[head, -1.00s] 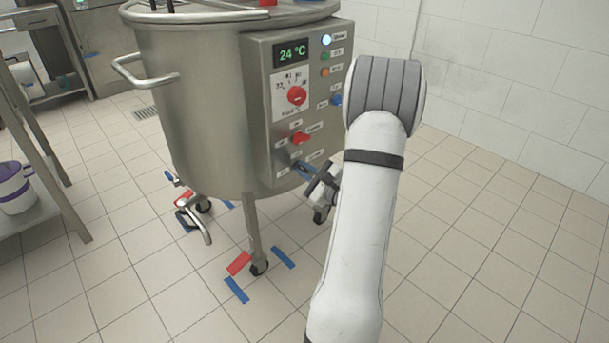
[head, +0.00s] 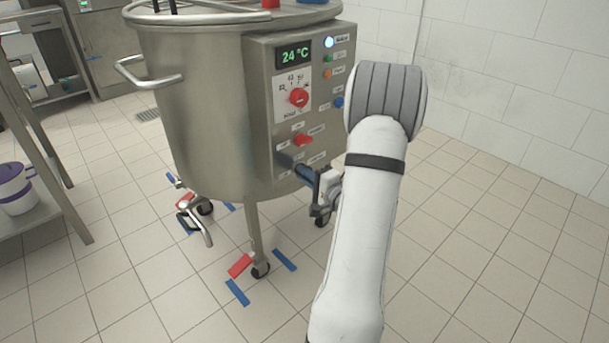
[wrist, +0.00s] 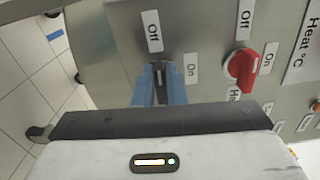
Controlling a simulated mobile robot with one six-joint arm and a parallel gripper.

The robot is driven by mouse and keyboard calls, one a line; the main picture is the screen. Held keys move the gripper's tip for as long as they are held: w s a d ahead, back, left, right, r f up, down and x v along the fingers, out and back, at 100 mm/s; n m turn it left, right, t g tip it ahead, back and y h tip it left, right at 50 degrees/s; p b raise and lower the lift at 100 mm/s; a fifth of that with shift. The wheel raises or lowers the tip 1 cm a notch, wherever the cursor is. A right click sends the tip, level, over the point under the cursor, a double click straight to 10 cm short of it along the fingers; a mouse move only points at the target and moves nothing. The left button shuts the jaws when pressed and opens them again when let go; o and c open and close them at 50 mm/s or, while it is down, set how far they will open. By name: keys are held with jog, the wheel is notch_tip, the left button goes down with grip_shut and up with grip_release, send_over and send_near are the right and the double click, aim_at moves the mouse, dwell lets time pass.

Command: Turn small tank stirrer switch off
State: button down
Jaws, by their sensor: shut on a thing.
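The steel tank (head: 200,110) has a control panel (head: 262,110) on its side. The small dark stirrer switch (wrist: 160,70) shows between my fingertips in the wrist view, with an "Off" label above it and an "On" label to its right. My gripper (head: 299,170) reaches the lower part of the panel. In the wrist view my blue fingers (wrist: 159,82) are shut on the switch, one on each side. The visible bit of the switch lies roughly along the "Off" direction. My fingers hide most of the knob, and the head view does not show it clearly.
A red heat switch (wrist: 241,66) sits right of my fingers, also seen in the head view (head: 302,139). A red dial (head: 298,97) and a 24 °C display (head: 295,54) are above. The tiled floor (head: 480,240) at right is clear.

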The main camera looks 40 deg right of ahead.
jog(key=shift+f+n, duration=0.15)
jog(key=shift+n, duration=0.35)
jog(key=c, duration=1.5)
grip_release()
jog(key=s, duration=0.2)
jog(key=s+p, duration=0.1)
jog(key=s, duration=0.2)
jog(key=s+p, duration=0.1)
jog(key=s, duration=0.1)
jog(key=shift+s+d, duration=0.3)
jog(key=shift+s, duration=0.1)
